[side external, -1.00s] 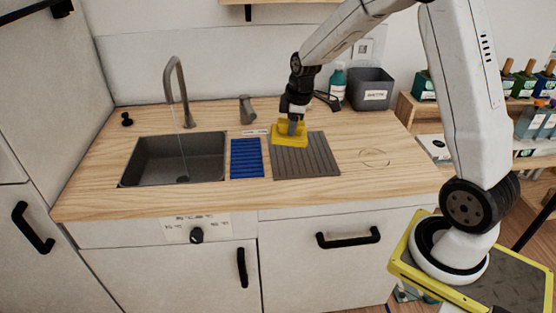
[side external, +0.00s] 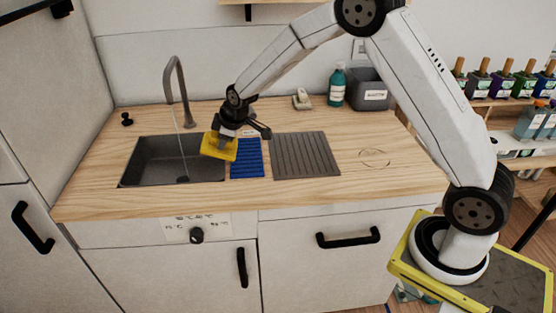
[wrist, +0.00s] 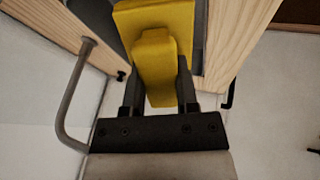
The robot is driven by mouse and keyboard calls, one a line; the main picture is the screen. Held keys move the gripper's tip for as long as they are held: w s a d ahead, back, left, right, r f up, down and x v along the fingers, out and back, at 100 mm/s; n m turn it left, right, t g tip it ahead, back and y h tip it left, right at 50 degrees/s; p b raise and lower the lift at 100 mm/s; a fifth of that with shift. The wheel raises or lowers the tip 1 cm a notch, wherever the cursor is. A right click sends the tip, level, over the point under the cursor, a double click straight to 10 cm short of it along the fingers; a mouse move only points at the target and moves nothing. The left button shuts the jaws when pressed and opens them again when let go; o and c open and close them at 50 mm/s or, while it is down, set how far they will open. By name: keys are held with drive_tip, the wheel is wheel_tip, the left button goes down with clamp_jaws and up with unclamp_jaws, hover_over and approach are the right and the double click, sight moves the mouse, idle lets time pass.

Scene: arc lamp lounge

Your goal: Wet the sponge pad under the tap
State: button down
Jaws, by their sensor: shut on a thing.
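The yellow sponge pad (side external: 218,147) is held in my gripper (side external: 226,139), tilted, over the right edge of the dark sink (side external: 150,162). In the wrist view the pad (wrist: 155,50) has a raised grip block, and my gripper (wrist: 160,92) is shut on that block. The tap also shows at the left in the wrist view (wrist: 72,95).
A blue ribbed mat (side external: 248,160) and a grey ribbed board (side external: 306,156) lie right of the sink. A teal bottle (side external: 337,88), a dark bin (side external: 370,90) and a small pale item (side external: 302,98) stand at the back. The front right counter is clear.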

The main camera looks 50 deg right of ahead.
drive_tip(key=shift+w, duration=0.2)
drive_tip(key=w+f, duration=0.2)
drive_tip(key=w, duration=1.1)
drive_tip(key=shift+w+a+f, duration=0.15)
drive_tip(key=shift+w+f, duration=0.1)
drive_tip(key=shift+f, duration=0.1)
idle(0.6)
drive_tip(key=shift+s, duration=0.1)
idle(0.5)
drive_tip(key=shift+s, duration=3.9)
drive_tip(key=shift+s+r, duration=0.1)
drive_tip(key=shift+s+r, duration=0.95)
drive_tip(key=shift+s, duration=0.25)
drive_tip(key=shift+s+r, duration=0.95)
drive_tip(key=shift+s, duration=0.25)
drive_tip(key=shift+s, duration=0.1)
